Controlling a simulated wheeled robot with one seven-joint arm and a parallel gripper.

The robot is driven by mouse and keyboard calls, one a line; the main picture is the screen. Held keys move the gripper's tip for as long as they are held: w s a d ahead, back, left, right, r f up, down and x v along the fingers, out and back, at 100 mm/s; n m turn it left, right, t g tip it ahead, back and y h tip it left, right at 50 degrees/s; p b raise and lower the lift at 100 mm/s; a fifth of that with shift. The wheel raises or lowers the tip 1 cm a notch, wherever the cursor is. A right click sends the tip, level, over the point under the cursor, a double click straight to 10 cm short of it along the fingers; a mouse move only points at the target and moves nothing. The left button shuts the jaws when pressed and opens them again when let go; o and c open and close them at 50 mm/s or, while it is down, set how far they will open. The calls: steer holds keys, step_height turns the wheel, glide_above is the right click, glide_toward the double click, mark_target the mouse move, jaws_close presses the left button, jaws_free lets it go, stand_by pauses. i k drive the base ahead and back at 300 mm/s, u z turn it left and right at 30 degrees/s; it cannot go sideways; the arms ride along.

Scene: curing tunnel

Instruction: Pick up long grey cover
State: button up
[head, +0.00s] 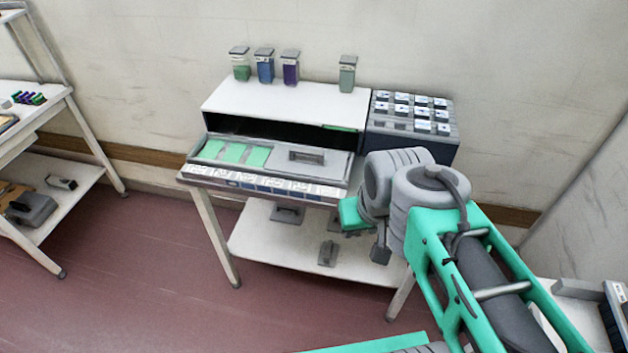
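A long grey cover (318,160) with a raised handle lies flat over the right part of the tray (203,152) at the front of the white tunnel. Green panels show in the tray to its left. My gripper (362,231) is at the front right of the bench, to the right of and lower in the picture than the cover, apart from it. My wrist hides part of the gripper, and its fingers are too small and covered to read.
The white tunnel housing (285,100) carries several jars. A dark rack (410,137) stands to its right. The lower shelf (258,240) holds grey handled pieces (287,214) and a small grey block (327,253). Another bench (75,172) stands left, with open red floor between.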

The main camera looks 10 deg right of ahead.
mark_target(324, 165)
steer(key=u, duration=1.05)
steer(key=i, duration=1.35)
steer(key=z, duration=0.6)
